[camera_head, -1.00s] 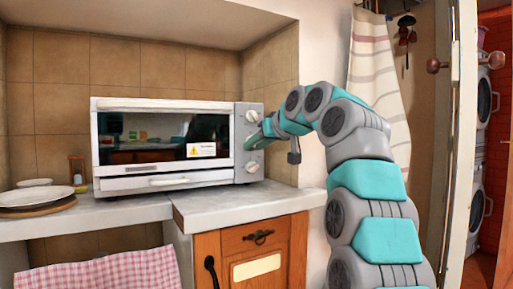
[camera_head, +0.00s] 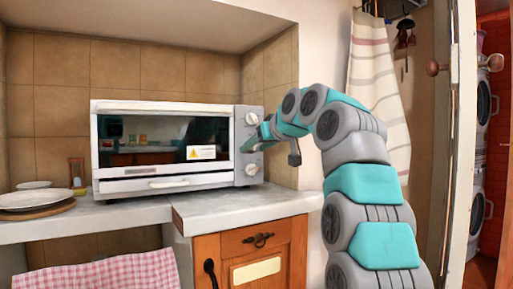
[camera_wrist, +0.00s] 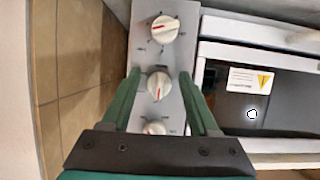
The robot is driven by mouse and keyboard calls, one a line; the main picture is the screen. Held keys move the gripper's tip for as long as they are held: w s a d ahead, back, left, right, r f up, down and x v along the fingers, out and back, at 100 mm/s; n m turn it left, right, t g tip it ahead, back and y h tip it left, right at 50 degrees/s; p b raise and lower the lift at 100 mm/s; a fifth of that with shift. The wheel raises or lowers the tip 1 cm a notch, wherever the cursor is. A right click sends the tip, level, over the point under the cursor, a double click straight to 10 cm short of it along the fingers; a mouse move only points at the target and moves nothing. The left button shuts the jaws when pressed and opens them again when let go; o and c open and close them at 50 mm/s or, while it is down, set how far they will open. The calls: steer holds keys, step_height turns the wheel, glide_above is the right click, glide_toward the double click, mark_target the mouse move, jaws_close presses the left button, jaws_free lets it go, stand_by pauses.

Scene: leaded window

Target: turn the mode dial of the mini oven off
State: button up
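The mini oven (camera_head: 165,107) is white with a grey control panel on its right side. In the wrist view the panel (camera_wrist: 139,53) shows upside down, with three white dials in a row. The middle dial (camera_wrist: 159,84) lies between my green fingertips, with a gap on both sides; its red mark points down in that picture. The other dials are at the top (camera_wrist: 165,29) and bottom (camera_wrist: 153,128) of the wrist view. I cannot read which is the mode dial. My gripper (camera_wrist: 158,74) is open and empty; in the head view it (camera_head: 244,145) covers the middle dial.
The oven stands on a light stone counter (camera_head: 245,206) against a tiled wall (camera_head: 275,75) to its right. Plates (camera_head: 35,198) and a small hourglass-like object (camera_head: 77,174) stand at the left. A wooden cabinet (camera_head: 220,244) is below. A striped cloth (camera_head: 372,65) hangs behind my arm.

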steer(key=shift+o, duration=0.2)
steer(key=v, duration=0.7)
steer(key=shift+s+d+b, duration=0.2)
steer(key=shift+s+b, duration=0.1)
steer(key=shift+b, duration=0.1)
steer(key=shift+r, duration=0.15)
